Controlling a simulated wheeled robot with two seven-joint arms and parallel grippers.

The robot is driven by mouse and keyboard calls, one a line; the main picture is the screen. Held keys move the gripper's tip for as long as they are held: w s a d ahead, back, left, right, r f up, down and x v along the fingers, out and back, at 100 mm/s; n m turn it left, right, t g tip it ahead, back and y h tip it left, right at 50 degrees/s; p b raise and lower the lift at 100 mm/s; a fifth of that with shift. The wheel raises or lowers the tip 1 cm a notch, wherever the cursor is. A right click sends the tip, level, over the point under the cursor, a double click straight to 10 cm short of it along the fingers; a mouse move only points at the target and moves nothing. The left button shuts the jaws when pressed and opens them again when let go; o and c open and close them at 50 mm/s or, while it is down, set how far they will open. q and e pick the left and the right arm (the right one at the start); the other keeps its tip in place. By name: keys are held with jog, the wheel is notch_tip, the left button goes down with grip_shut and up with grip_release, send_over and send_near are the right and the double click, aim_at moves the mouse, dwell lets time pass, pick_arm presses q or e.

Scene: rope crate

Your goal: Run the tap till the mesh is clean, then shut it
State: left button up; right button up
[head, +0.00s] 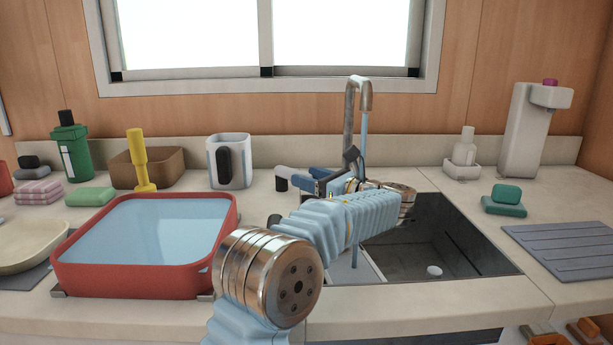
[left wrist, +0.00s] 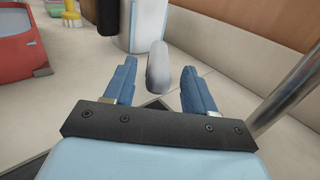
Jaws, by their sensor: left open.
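The tap (head: 350,110) rises behind the sink (head: 440,245), and a thin blue stream of water (head: 363,125) hangs from its spout. The stream shows again below my arm. A grey lever with a dark end (head: 281,184) sits left of the tap. My left gripper (head: 304,181) is open beside it. In the left wrist view a rounded grey lever end (left wrist: 158,68) lies between the spread blue fingertips (left wrist: 157,72), with gaps on both sides. I cannot make out the mesh; my left arm covers the sink's left part. My right gripper is out of view.
A red basin of water (head: 75,275) stands left of the sink. Behind it are a yellow brush (head: 139,160), a brown box (head: 175,165) and a white container (head: 240,172). A white dispenser (head: 525,125), teal sponges (head: 505,200) and a grey mat (head: 570,250) are right.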

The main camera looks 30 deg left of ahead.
pick_arm(q)
jog(key=shift+w+a, duration=0.1)
jog(key=shift+a, duration=0.6)
grip_shut()
